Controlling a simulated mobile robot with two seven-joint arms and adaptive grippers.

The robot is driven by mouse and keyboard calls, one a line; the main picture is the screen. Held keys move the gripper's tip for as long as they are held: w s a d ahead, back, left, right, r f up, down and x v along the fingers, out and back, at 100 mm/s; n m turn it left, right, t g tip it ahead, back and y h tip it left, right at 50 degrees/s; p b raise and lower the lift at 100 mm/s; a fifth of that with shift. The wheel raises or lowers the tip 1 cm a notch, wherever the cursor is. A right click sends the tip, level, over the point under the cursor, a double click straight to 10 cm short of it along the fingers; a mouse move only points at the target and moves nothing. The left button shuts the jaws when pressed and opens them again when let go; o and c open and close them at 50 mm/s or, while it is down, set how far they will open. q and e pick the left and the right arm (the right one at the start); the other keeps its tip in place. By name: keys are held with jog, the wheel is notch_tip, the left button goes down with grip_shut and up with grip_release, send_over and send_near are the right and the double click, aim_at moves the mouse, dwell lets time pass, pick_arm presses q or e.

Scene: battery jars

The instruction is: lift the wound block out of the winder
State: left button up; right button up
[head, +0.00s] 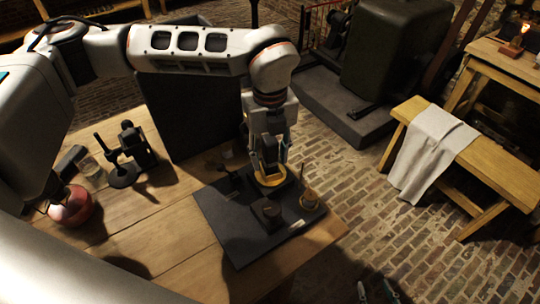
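The winder appears to be the dark flat board (235,238) on the wooden table, with a yellow round base (271,177) near its far edge. A dark block (269,150), perhaps the wound block, shows above this yellow base. My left gripper (270,160) points down over it, with fingers on both sides of the dark block. I cannot tell whether they touch it. My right gripper (375,291) shows only as two separate fingertips at the bottom edge, over the brick floor, with nothing visible between them.
On the board stand a squat dark piece (267,211), a small brass post (309,199) and a thin dark post (231,181). The table's front middle is clear.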

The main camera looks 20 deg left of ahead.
pick_arm(q)
grip_shut()
jog(key=shift+r, duration=0.1)
